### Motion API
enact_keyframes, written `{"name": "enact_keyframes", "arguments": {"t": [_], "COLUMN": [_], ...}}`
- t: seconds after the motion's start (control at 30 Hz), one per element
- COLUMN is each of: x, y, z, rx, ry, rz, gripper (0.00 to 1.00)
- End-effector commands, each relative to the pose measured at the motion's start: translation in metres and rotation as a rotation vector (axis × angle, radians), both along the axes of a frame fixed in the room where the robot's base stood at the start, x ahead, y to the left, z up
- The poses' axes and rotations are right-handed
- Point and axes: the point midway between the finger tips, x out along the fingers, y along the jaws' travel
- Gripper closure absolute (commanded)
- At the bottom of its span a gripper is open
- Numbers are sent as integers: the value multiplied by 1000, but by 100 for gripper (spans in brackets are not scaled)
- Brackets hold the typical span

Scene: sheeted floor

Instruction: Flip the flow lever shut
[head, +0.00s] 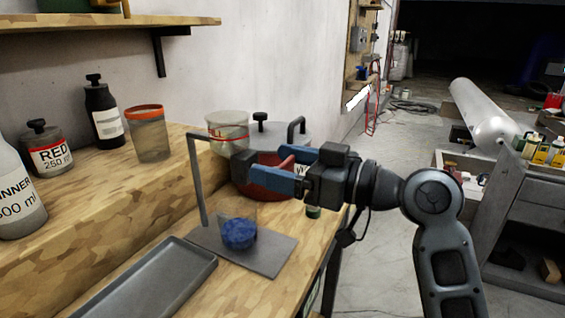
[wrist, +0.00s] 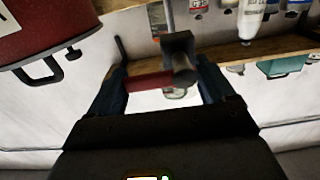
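A clear cup (head: 228,128) with a red line sits high on a grey bent stand (head: 203,185). Below it is a dark valve block (head: 243,164), which also shows in the wrist view (wrist: 178,58). The red flow lever (wrist: 150,81) sticks out sideways from the valve; a bit of red lever (head: 285,164) shows between my blue fingers in the head view. A clear beaker with blue content (head: 239,233) stands on the stand's base plate (head: 272,258).
A red-and-grey pot (head: 262,182) with handles stands close behind my fingers. An empty grey tray (head: 150,285) lies at the front. Bottles and an orange-rimmed jar (head: 150,135) stand on the raised wooden ledge to the left. A wall shelf (head: 110,22) is above.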

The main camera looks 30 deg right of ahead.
Motion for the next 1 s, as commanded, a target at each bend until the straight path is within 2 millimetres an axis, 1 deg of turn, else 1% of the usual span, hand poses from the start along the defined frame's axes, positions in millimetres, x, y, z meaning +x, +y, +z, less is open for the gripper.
{"name": "enact_keyframes", "arguments": {"t": [0.03,0.17,0.47,0.57,0.8,1.0], "x": [0,0,-3,-11,-43,-60], "y": [0,0,-2,-9,-32,-44], "z": [-1,0,0,-1,-2,-1], "rx": [0,0,0,0,-1,-1], "ry": [1,0,-1,-1,-2,1], "rz": [0,0,-1,-2,-4,-1], "gripper": [13,1,0,0,0,0]}}
